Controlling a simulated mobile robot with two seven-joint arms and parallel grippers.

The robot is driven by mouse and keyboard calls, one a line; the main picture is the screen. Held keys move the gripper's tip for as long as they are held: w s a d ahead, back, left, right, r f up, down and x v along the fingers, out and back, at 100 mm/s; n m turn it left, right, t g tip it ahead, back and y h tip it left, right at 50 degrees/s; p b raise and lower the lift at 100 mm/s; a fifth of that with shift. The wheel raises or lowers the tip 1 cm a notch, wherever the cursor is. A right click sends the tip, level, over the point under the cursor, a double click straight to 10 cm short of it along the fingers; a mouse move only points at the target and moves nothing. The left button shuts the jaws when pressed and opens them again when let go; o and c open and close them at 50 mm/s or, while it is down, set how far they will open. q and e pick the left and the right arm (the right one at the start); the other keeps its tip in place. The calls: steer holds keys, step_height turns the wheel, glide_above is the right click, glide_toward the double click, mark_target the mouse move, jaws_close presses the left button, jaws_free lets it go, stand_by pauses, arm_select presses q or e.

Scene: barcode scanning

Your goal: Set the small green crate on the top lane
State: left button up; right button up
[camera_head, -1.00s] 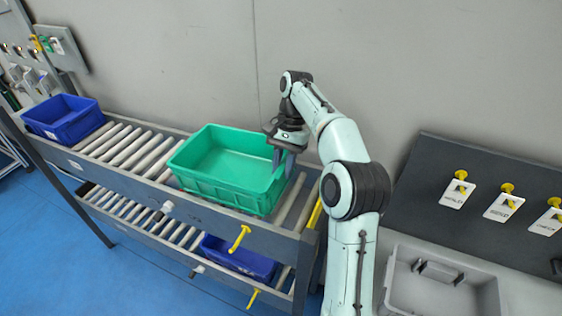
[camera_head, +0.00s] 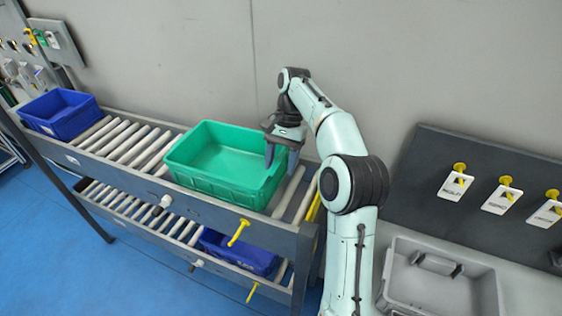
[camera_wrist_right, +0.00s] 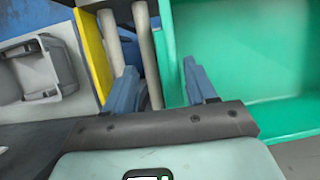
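The small green crate (camera_head: 212,190) sits upright and empty on the rollers of the top lane (camera_head: 128,146), near its right end. My right gripper (camera_head: 281,158) is at the crate's right wall, pointing down. Its two fingers are spread, one on the inner side of the wall and one outside. In the right wrist view the open gripper (camera_wrist_right: 162,88) shows a gap between its fingers, with the green wall (camera_wrist_right: 170,55) between them. My left gripper is not in view.
A blue crate (camera_head: 60,115) stands at the top lane's left end. Another blue crate (camera_head: 238,254) is on the lower lane. Yellow levers (camera_head: 238,232) stick out in front. A grey tray (camera_head: 400,300) and tagged yellow hooks (camera_head: 458,169) are at right. Rollers between the upper crates are bare.

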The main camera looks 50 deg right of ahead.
mark_target(271, 175)
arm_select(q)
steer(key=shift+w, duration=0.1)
arm_select(e)
steer(key=a+r, duration=0.2)
steer(key=a, duration=0.1)
steer(key=a+r+b, duration=0.1)
steer(key=shift+s+a+r, duration=0.1)
steer(key=shift+s+a, duration=0.2)
steer(key=shift+s, duration=0.05)
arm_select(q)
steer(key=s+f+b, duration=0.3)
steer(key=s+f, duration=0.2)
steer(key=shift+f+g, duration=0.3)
arm_select(e)
steer(key=s+a, duration=0.3)
steer(key=a, duration=0.9)
steer(key=s+a+r, duration=0.1)
steer(key=s+a, duration=0.3)
steer(key=a, duration=0.8)
steer(key=shift+s+r, duration=0.2)
steer(key=shift+s, duration=0.1)
